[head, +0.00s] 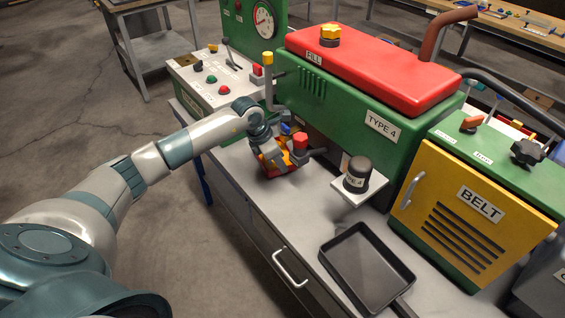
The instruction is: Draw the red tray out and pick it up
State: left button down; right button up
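My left arm reaches in from the left, and its gripper (276,158) is at the front of the green TYPE 4 machine (345,115), low over the grey bench top. Red, orange and yellow parts show around the gripper, close to a red-capped piece (300,141) with a dark stub beside it. These parts overlap and are small, so I cannot make out a red tray among them, nor whether the fingers are open or shut on anything. My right gripper is not in view.
A black square pan (366,266) lies on the bench at the front right. A black knob (357,172) stands on a white ledge nearby. A yellow BELT cabinet (465,212) is at the right. The bench top (265,205) before the gripper is clear.

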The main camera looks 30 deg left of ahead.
pick_arm(q)
jog(key=shift+s+a+p, duration=0.2)
jog(key=shift+s+a, duration=0.35)
jog(key=shift+s, duration=0.85)
jog(key=shift+s+a+p, duration=0.25)
jog(key=shift+s+a, duration=0.35)
jog(key=shift+s, duration=0.75)
jog(key=shift+s+a+p, duration=0.2)
jog(key=shift+s+a, duration=0.35)
jog(key=shift+s, duration=0.85)
jog(key=shift+r, duration=1.3)
dwell(2.5)
